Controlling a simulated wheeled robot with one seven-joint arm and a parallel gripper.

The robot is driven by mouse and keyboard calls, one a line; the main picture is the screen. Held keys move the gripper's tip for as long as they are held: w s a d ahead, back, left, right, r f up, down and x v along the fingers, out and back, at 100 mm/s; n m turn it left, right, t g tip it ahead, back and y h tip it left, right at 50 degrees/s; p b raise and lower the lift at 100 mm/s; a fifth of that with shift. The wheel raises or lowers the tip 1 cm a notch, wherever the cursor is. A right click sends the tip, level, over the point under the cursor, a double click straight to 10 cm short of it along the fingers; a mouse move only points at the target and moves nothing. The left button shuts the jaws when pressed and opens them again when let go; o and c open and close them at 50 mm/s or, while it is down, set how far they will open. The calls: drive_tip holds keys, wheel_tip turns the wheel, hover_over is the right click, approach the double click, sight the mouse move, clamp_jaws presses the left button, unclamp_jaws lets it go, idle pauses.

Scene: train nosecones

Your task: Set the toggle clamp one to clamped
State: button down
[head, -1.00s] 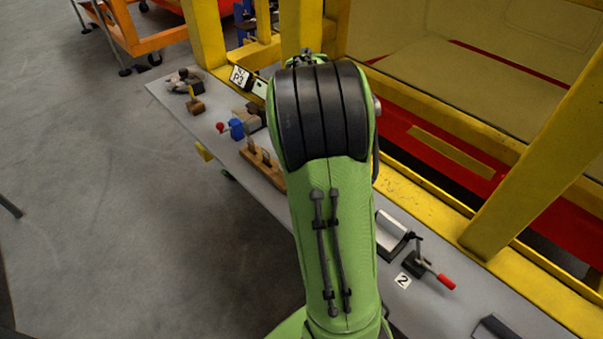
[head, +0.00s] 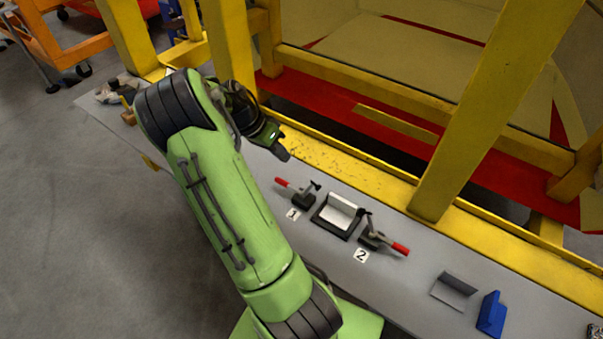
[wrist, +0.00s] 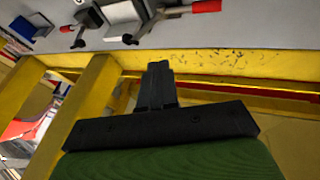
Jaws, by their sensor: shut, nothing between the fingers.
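Toggle clamp one (head: 303,198) stands on the grey bench beside the label "1" (head: 293,215). Its red handle (head: 281,182) points left, away from the white block. In the wrist view clamp one's red handle (wrist: 206,6) shows at the top edge, pointing right; part of the clamp is cut off. I cannot tell whether its arm presses on the block. My gripper (head: 286,155) is shut and empty, above and behind clamp one near the yellow rail, apart from it. Its closed fingers (wrist: 158,66) show in the wrist view.
A white block (head: 338,213) sits in a black holder between the clamps. Toggle clamp two (head: 372,238), with a red handle pointing right, stands beside label "2" (head: 361,255). A yellow frame post (head: 480,130) rises behind. A blue bracket (head: 491,313) stands farther right.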

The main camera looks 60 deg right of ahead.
drive_tip(key=s+f, duration=0.5)
drive_tip(key=f, duration=0.1)
drive_tip(key=shift+s+d+p, duration=0.3)
drive_tip(key=shift+s+d, duration=0.1)
drive_tip(key=shift+w+f+b, duration=0.1)
drive_tip(key=shift+f+b, duration=0.15)
drive_tip(key=shift+b, duration=0.2)
